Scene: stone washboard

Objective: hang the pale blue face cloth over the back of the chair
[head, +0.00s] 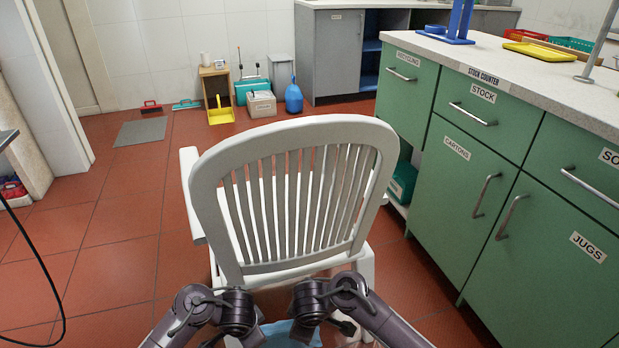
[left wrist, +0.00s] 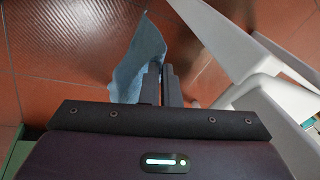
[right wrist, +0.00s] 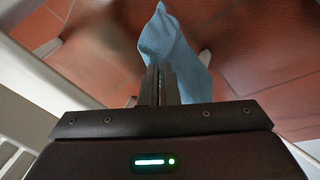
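The white slatted chair (head: 295,200) stands in front of me with its back toward me. The pale blue face cloth (head: 290,333) shows low in the head view, between and below my wrists, mostly hidden by them. In the left wrist view, my left gripper (left wrist: 160,82) is shut on the cloth (left wrist: 138,62), which hangs from the fingers. In the right wrist view, my right gripper (right wrist: 161,82) is shut on the cloth (right wrist: 172,45) too. Both wrists are at the near side of the chair back, below its top rail. In the head view the fingertips are hidden.
Green counter units (head: 480,170) stand close on the right, with handles sticking out. A black cable (head: 45,250) hangs at the left. The red tiled floor (head: 110,235) is clear left of the chair.

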